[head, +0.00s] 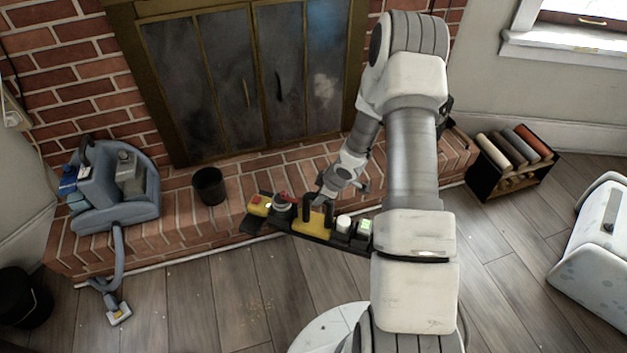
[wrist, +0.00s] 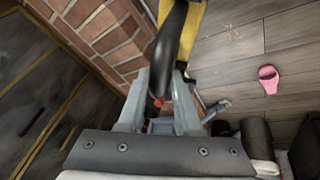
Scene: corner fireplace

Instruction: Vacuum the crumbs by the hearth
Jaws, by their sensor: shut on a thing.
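A small red part (wrist: 158,102) shows near the fingertips. Pale crumbs (head: 256,306) lie scattered on the wood floor in front of the hearth; they also show in the wrist view (wrist: 232,30). The tool's mouth and its full outline are hard to tell.
A blue-grey cleaning machine (head: 143,190) stands on the brick hearth (head: 175,220), its hose nozzle (head: 119,313) on the floor. A dark cup (head: 209,186) stands on the hearth. A black bin (head: 22,298) is left. A pink thing (wrist: 268,78) lies on the floor. A roll rack (head: 511,165) stands right.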

